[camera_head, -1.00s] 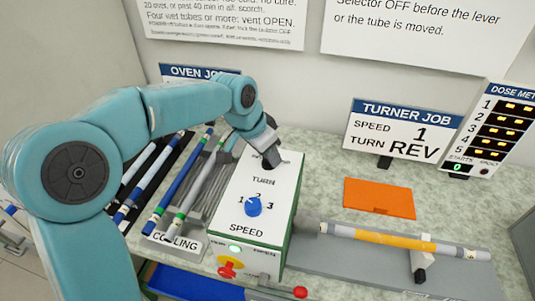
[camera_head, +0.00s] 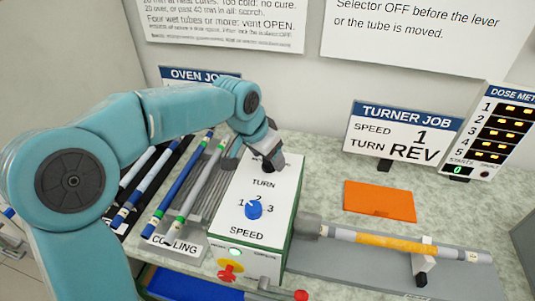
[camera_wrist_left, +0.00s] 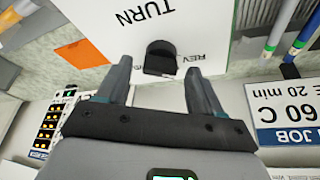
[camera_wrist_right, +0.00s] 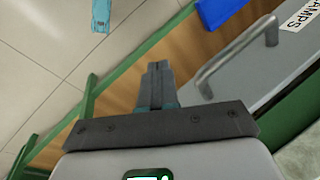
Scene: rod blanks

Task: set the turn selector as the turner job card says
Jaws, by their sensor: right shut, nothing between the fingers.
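The TURNER JOB card (camera_head: 401,133) reads SPEED 1, TURN REV. The white-topped control box (camera_head: 280,215) has a black TURN selector knob at its far end, mostly hidden by my left gripper (camera_head: 272,160) in the head view. In the left wrist view the knob (camera_wrist_left: 160,58) shows beside the letters REV, between and slightly beyond the fingertips of my left gripper (camera_wrist_left: 158,70). The fingers are apart, with a gap on each side of the knob. I cannot tell which way the knob points. My right gripper (camera_wrist_right: 157,75) is shut and empty, away from the box.
A blue SPEED knob (camera_head: 254,210) sits nearer on the box, with a red-and-yellow knob (camera_head: 230,270) on its front. A yellow-banded tube (camera_head: 385,243) lies to the right. The cooling rack (camera_head: 176,243) with tubes is left. An orange mat (camera_head: 380,201) lies behind.

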